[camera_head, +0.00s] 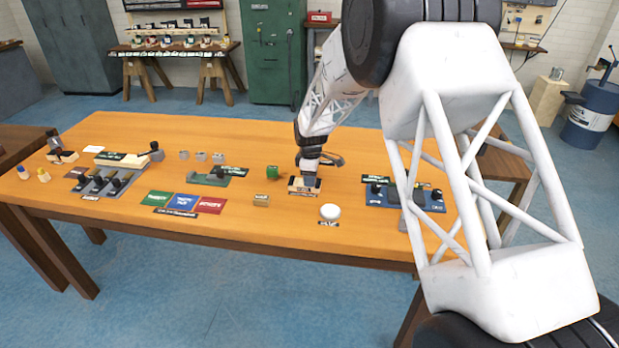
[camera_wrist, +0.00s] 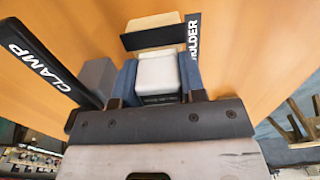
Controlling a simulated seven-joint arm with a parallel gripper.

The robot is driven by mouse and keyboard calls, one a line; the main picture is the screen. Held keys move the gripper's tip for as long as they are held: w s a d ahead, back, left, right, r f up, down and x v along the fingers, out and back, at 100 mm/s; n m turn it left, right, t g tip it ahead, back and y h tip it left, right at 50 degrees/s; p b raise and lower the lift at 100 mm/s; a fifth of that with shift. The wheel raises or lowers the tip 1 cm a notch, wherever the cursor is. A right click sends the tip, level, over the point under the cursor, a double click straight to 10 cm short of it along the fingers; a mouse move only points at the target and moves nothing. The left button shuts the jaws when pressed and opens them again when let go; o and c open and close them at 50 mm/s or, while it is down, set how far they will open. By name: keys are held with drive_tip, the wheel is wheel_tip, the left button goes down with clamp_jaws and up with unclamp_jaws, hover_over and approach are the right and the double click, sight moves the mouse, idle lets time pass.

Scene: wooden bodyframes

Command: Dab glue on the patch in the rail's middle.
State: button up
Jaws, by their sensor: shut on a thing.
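My gripper (camera_head: 309,181) points down at the wooden holder (camera_head: 295,188) near the table's right middle. In the wrist view its blue fingers (camera_wrist: 157,82) are shut on a pale grey-white block-shaped thing (camera_wrist: 156,70). I cannot tell whether that is the glue applicator, or whether it still touches the holder. A black label ending in "OLDER" (camera_wrist: 193,35) lies beside it. A round white pot (camera_head: 330,211) stands in front of the holder with a small label. I cannot make out the rail or its patch for certain.
A blue clamp base (camera_head: 430,203) with black knobs stands to the right, partly behind my arm. To the left are a green block (camera_head: 273,172), a small wooden block (camera_head: 261,200), a green fixture (camera_head: 207,178), coloured cards (camera_head: 185,203) and a grey knobbed rack (camera_head: 100,184).

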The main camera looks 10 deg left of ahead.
sight(297, 182)
drive_tip(key=shift+a+f, duration=0.1)
drive_tip(key=shift+a, duration=2.25)
drive_tip(key=shift+a+r, duration=0.2)
drive_tip(key=shift+r, duration=0.05)
wheel_tip(297, 182, up, 8)
drive_tip(key=shift+f, duration=0.15)
drive_tip(key=shift+f, duration=0.2)
